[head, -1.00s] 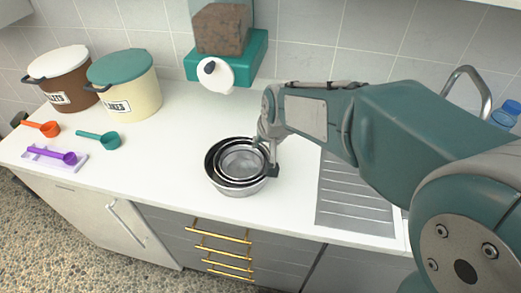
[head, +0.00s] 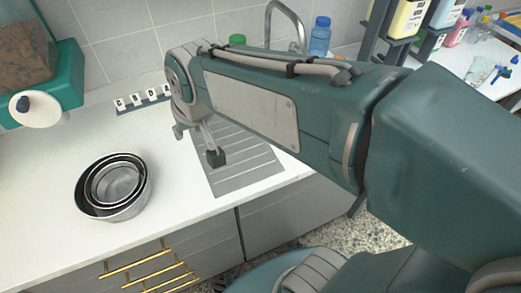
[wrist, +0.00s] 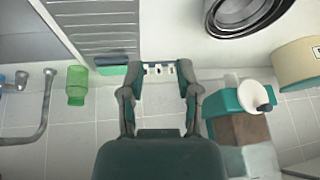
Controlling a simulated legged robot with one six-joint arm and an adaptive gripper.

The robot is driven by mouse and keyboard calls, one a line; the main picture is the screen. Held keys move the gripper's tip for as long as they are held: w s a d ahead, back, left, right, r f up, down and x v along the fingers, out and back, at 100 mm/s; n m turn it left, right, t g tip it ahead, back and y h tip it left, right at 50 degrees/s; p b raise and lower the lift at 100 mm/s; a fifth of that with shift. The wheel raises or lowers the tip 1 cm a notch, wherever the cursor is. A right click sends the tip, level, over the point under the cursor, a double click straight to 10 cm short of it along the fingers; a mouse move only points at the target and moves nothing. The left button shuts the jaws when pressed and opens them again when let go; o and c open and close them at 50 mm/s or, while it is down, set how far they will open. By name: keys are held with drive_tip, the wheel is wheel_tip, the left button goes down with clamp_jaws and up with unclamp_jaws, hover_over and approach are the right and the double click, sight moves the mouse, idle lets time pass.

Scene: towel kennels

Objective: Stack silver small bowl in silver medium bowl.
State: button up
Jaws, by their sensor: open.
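The silver small bowl (head: 118,186) sits nested inside larger silver bowls on the white counter, at the left of the head view. The silver medium bowl (head: 94,182) shows as a rim around it, and an outer silver bowl (head: 122,213) surrounds both. The nested bowls are partly cut off at the top of the wrist view. My gripper (head: 198,146) is open and empty, to the right of the bowls and over the ribbed drainboard. Its spread fingers (wrist: 157,70) also show in the wrist view with nothing between them.
A teal dispenser (head: 68,75) with a white knob stands at the back left. A row of small labelled tags (head: 143,99) lies near the wall. The ribbed drainboard (head: 240,170) lies right of the bowls, with a tap and a blue bottle (head: 320,37) behind. Counter around the bowls is clear.

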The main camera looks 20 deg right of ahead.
drive_tip(key=s+d+f+m+h, duration=0.1)
drive_tip(key=s+d, duration=0.9)
drive_tip(key=s, duration=0.1)
drive_tip(key=shift+d+m+t+h, duration=0.3)
drive_tip(key=shift+m+t+h, duration=0.1)
idle(0.4)
